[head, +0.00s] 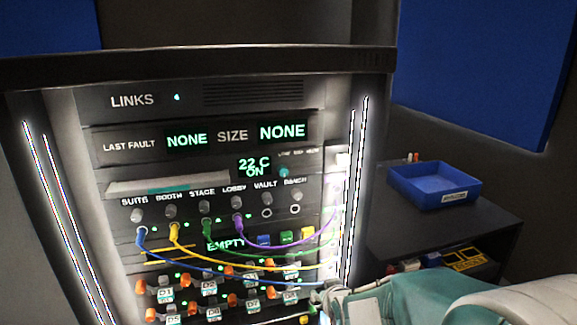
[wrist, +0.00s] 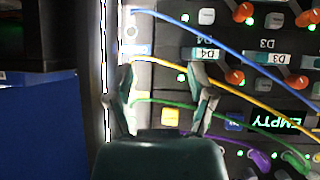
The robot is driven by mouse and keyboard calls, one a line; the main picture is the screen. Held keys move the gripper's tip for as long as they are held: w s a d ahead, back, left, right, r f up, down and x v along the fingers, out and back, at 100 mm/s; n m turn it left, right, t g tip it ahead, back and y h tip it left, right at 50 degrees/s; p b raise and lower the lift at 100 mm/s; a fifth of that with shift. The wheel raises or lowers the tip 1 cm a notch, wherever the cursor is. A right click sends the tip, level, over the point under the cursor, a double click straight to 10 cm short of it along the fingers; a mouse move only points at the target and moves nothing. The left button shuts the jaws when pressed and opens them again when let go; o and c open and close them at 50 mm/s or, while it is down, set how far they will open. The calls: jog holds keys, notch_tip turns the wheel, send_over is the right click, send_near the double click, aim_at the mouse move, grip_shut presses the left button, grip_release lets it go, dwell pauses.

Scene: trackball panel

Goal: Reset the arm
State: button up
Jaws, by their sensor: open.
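My gripper (wrist: 158,82) is open in the wrist view, its two fingers apart in front of the right part of the rack panel. The yellow and green cables run past between or behind the fingers, and I cannot tell whether they touch. In the head view my gripper (head: 332,292) is at the lower right edge of the rack (head: 230,95), with my arm coming in from the lower right. No object shows held between the fingers.
Blue, yellow, green and purple (head: 262,243) cables loop from the labelled jacks to the rack's right side. Orange knobs (head: 165,281) sit below. A blue tray (head: 434,188) stands on a dark table (head: 390,225) at right.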

jog(key=s+d+r+m+g, duration=0.1)
jog(key=s+d+r, duration=0.1)
jog(key=s, duration=0.6)
jog(key=s+d+r+m+g+h, duration=0.1)
jog(key=s+d+r+g, duration=0.1)
jog(key=s+r, duration=0.3)
jog(key=s+d+r+g, duration=0.2)
jog(key=s+r, duration=0.2)
jog(key=s, duration=0.9)
jog(key=shift+d+m, duration=0.2)
jog(key=shift+m, duration=0.2)
jog(key=shift+s+r, duration=0.1)
